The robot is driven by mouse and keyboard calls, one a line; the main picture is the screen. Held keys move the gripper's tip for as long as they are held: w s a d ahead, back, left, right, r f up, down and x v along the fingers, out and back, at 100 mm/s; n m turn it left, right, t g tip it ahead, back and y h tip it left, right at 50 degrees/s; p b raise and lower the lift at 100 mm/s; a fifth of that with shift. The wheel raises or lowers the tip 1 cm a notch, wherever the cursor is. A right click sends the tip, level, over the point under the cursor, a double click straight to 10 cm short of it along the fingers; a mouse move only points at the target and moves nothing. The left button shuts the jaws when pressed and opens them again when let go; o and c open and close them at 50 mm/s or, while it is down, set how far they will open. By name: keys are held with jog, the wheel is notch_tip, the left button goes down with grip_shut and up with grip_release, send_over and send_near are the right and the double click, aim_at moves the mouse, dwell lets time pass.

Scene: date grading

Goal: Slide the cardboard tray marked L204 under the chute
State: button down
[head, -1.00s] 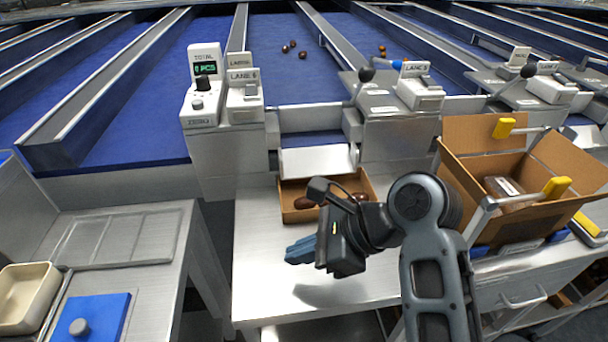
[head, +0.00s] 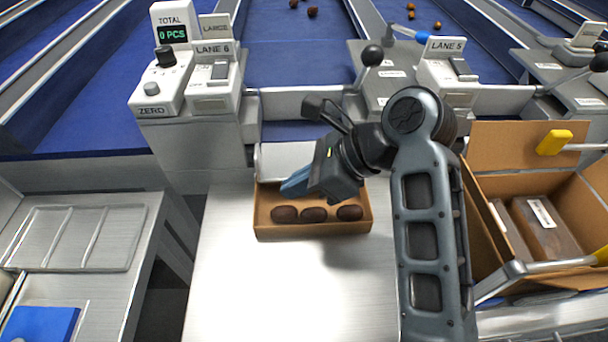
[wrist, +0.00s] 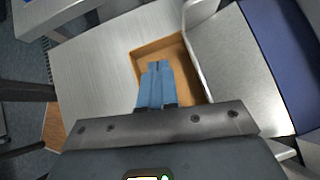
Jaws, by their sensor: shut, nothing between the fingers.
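The cardboard tray (head: 312,231) sits on the metal bench at the mouth of the lane 6 chute (head: 285,157). Several dark dates (head: 313,214) lie along its front side. I cannot read any L204 mark on it. The chute's pale lip is close to the tray's back left part; my gripper hides some of that area. My gripper (head: 293,184) is shut and empty, its blue fingers over the tray's back left part. In the wrist view, the closed fingers (wrist: 157,70) cover part of the tray (wrist: 150,50), with the chute plate (wrist: 240,72) to the right.
An open carton (head: 490,222) with packs inside stands to the right, with yellow-ended handles (head: 554,142). The counter display (head: 172,34) reads 0 PCS. A lever with a black knob (head: 372,55) rises behind my arm. The bench (head: 270,300) in front of the tray is clear.

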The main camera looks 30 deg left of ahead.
aim_at(256, 205)
jog(key=x, duration=0.6)
jog(key=shift+s+a+f, duration=0.1)
jog(key=shift+a+f, duration=0.1)
jog(key=shift+s+a+r+p, duration=0.25)
jog(key=shift+a+p, duration=0.4)
jog(key=shift+p, duration=0.55)
jog(key=shift+s+a+f+p, duration=0.1)
jog(key=shift+a+p, duration=0.15)
jog(key=shift+p, duration=0.05)
jog(key=shift+f, duration=0.2)
